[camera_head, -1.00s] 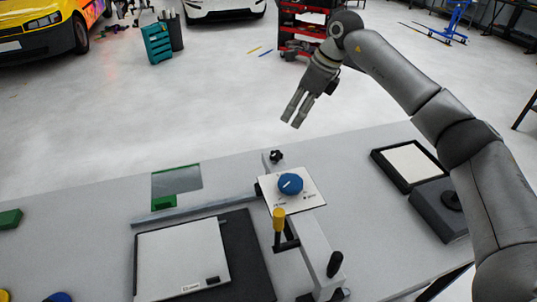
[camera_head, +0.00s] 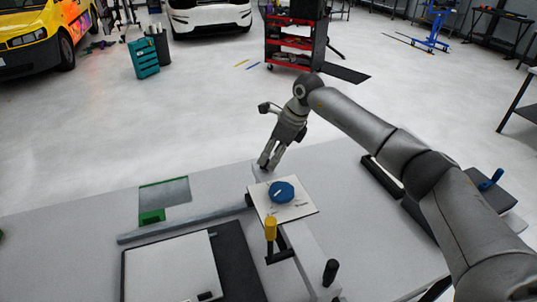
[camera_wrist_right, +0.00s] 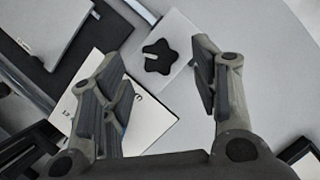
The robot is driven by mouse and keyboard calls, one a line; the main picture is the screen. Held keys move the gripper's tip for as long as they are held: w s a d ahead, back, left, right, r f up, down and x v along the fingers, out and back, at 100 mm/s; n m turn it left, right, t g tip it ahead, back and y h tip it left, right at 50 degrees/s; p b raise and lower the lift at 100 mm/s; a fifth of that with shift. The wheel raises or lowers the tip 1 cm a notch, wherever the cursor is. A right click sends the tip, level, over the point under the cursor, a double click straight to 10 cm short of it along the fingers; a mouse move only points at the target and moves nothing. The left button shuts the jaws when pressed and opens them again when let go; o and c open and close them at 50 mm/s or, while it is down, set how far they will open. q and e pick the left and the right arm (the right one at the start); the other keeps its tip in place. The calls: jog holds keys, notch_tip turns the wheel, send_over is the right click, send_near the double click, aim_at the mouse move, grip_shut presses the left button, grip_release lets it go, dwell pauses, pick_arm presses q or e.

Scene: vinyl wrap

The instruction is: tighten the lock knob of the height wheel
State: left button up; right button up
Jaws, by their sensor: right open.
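The black star-shaped lock knob (camera_wrist_right: 160,57) shows in the right wrist view on a pale block, between and beyond my open fingers, not touched as far as I can see. In the head view my right gripper (camera_head: 269,162) hides it. The blue height wheel (camera_head: 281,192) sits on a white marked plate (camera_head: 299,210) just in front of the gripper. The plate also shows in the right wrist view (camera_wrist_right: 150,122), with my left-hand finger across it. My right gripper (camera_wrist_right: 165,95) is open and empty, pointing down. My left gripper is out of view.
A yellow-topped handle (camera_head: 270,229) and a black handle (camera_head: 331,270) stand on the rail in front of the plate. A pale panel (camera_head: 170,268) lies on a black mat at left, with a green-edged sheet (camera_head: 165,193) behind. The bench right of the rail is mostly clear.

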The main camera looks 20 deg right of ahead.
aim_at(266, 164)
jog(key=shift+x, duration=1)
jog(key=shift+w+a+f+p, duration=0.1)
jog(key=shift+f+p, duration=0.2)
jog(key=c, duration=1)
jog(key=shift+c, duration=0.2)
